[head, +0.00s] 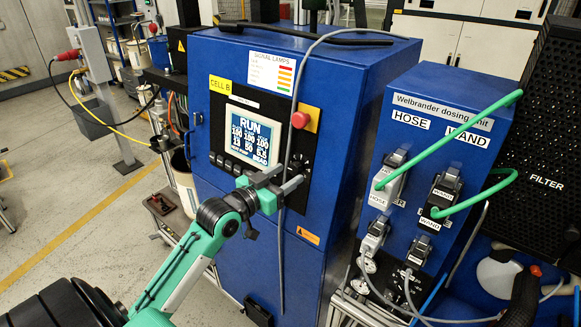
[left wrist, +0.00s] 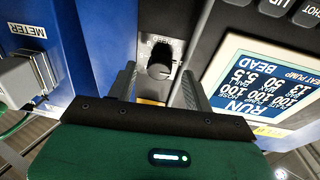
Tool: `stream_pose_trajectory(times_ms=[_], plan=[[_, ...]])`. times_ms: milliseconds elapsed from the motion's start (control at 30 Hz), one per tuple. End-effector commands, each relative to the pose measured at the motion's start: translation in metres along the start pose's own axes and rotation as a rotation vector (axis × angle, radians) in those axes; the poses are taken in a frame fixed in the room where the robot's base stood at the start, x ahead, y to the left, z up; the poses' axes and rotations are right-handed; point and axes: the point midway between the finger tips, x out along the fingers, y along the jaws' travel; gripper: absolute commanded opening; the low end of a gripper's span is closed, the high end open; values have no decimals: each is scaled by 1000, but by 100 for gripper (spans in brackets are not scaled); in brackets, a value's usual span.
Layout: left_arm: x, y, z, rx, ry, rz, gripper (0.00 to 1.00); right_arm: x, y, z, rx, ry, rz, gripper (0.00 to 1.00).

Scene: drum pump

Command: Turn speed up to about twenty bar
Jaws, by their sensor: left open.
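In the head view my left gripper (head: 284,180) is in front of the blue cabinet's panel, just below and right of the screen (head: 250,134). The screen reads RUN and BEAD with several numbers, among them 13. It also shows upside down in the left wrist view (left wrist: 262,85). My right gripper is out of view.
A red button (head: 300,120) sits above the gripper. A grey cable (head: 284,250) hangs down the cabinet front close to the fingers. The dosing unit (head: 440,110) with green hoses stands to the right. Floor (head: 80,190) is open at left.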

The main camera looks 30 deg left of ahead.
Motion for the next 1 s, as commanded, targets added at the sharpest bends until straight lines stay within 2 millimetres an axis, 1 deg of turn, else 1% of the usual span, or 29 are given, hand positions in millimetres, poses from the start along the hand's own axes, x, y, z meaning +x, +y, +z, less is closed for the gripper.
stream_pose_trajectory(times_ms=[33,200,333,567,600,667,700,800,1000], plan=[[7,0,-3,-2,1,-1,51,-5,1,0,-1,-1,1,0],[21,0,-1,-1,-1,0,51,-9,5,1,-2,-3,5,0],[24,0,0,0,-1,0,51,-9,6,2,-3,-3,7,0],[24,0,0,0,-1,0,51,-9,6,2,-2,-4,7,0],[24,0,0,0,-1,0,43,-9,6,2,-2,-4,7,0],[24,0,0,0,-1,0,32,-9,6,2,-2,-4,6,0],[24,0,0,0,-1,0,24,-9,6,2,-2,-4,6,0],[24,0,0,0,-1,0,7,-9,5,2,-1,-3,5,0],[24,0,1,28,-4,5,7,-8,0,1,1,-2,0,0]])
